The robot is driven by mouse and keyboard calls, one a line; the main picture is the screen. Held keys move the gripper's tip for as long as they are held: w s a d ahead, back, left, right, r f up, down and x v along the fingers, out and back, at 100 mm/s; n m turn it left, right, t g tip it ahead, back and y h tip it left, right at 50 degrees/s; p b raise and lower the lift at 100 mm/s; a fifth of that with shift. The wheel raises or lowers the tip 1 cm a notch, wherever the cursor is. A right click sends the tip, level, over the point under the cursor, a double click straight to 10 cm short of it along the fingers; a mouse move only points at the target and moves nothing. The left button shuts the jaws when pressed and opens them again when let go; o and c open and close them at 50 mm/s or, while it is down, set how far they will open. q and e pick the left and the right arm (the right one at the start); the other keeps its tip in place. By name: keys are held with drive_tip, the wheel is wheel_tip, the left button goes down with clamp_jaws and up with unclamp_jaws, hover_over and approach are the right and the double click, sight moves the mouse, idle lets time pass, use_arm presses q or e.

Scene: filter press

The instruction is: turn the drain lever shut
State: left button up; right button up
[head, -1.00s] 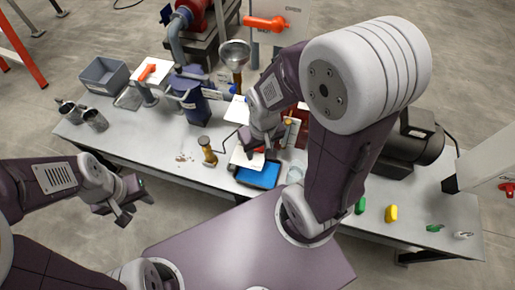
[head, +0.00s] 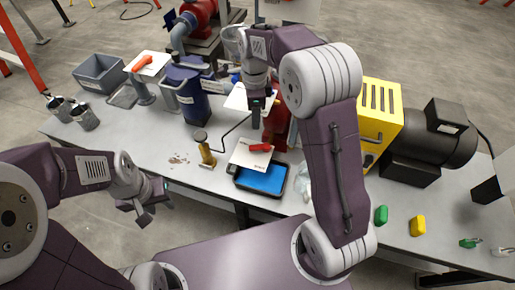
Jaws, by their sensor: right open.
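A red lever (head: 260,147) lies across a white plate (head: 244,156) beside a blue-topped tray. An orange lever (head: 143,62) sits on another white plate on a stand at the back left. No readable label tells me which one is the drain lever. My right gripper (head: 256,118) points down, open and empty, above and behind the red lever, apart from it. My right arm hides part of the bench behind it. My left gripper (head: 146,206) hangs in front of the bench at the left, away from both levers; its jaw opening is unclear.
A brass-coloured post (head: 205,150) stands left of the blue tray (head: 263,180). A blue container (head: 193,90), grey bin (head: 101,72) and metal cups (head: 84,116) stand further left. A yellow box (head: 381,112) and black motor (head: 435,135) stand right of my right arm. The left front bench is mostly clear.

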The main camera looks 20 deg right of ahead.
sight(255, 146)
wheel_tip(255, 146, down, 15)
drive_tip(key=b, duration=0.2)
drive_tip(key=shift+f+b, duration=0.2)
drive_tip(key=shift+b, duration=0.15)
clamp_jaws()
